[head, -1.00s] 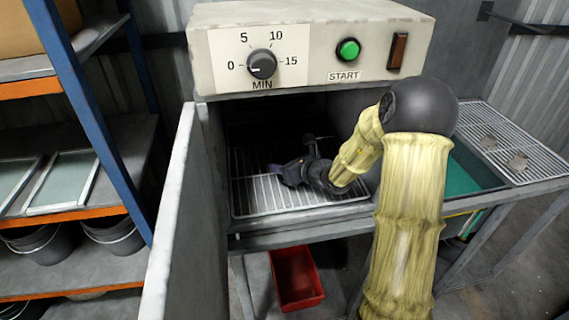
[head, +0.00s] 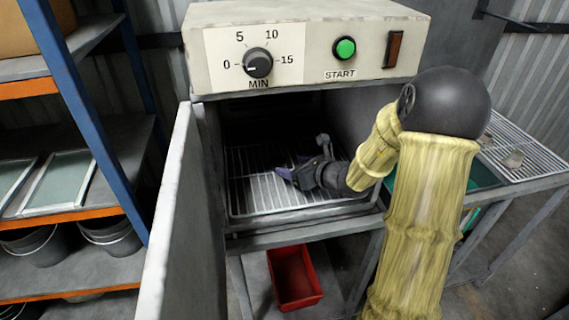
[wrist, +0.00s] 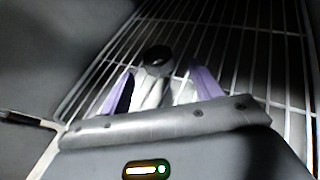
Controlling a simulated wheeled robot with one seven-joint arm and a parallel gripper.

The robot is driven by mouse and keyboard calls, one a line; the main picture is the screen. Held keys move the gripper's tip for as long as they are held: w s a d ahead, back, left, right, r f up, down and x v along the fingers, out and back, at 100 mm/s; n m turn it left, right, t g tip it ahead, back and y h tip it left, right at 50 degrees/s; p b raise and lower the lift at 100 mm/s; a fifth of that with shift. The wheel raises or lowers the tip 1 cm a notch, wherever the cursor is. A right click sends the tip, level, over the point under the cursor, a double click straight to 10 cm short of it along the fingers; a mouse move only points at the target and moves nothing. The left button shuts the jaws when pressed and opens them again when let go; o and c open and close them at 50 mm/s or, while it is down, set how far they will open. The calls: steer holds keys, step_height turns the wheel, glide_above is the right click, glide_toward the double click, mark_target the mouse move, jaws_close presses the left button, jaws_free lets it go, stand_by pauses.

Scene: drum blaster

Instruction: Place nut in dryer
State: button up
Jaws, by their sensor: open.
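The dryer (head: 215,200) stands open in the head view, with its door swung to the left and a wire rack (head: 250,208) inside. My gripper (head: 282,172) reaches into the dryer, low over that rack. In the wrist view its purple fingers (wrist: 158,88) are apart. A grey nut (wrist: 152,92) with a dark round opening sits between the fingers, over or on the rack; I cannot tell whether it touches either finger. The nut in the dryer is not distinguishable in the head view.
Another grey nut (head: 513,159) lies on the wire shelf (head: 540,165) at the right. The open door (head: 168,235) stands left of my arm. A red bin (head: 293,277) sits below the dryer. Shelving with buckets (head: 110,235) is at the left.

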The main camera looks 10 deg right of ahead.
steer(key=v, duration=0.6)
steer(key=shift+s+d, duration=0.1)
steer(key=shift+s, duration=0.05)
steer(key=shift+s+a+n, duration=0.15)
steer(key=shift+a+n, duration=0.15)
steer(key=shift+a, duration=0.1)
steer(key=s+a+n+g, duration=0.1)
steer(key=s+a+f+n+g+y, duration=0.1)
steer(key=s+a+n, duration=0.1)
steer(key=s+a+f+n+g, duration=0.1)
steer(key=a+n, duration=0.1)
steer(key=shift+s+g, duration=0.35)
steer(key=shift+g, duration=0.05)
steer(key=s+n+g, duration=0.1)
steer(key=s+a+f+n+g, duration=0.1)
steer(key=s+n, duration=0.1)
steer(key=s+a+f+n, duration=0.1)
steer(key=n, duration=0.1)
steer(key=shift+s+a+g, duration=0.1)
steer(key=shift+s+g, duration=0.2)
steer(key=shift+g, duration=0.1)
steer(key=s+d+n+g+h, duration=0.2)
steer(key=s+d+n+h, duration=0.2)
steer(key=n, duration=1.5)
steer(key=s+f+h, duration=0.1)
steer(key=s+h, duration=0.2)
steer(key=s, duration=0.1)
steer(key=shift+h, duration=0.3)
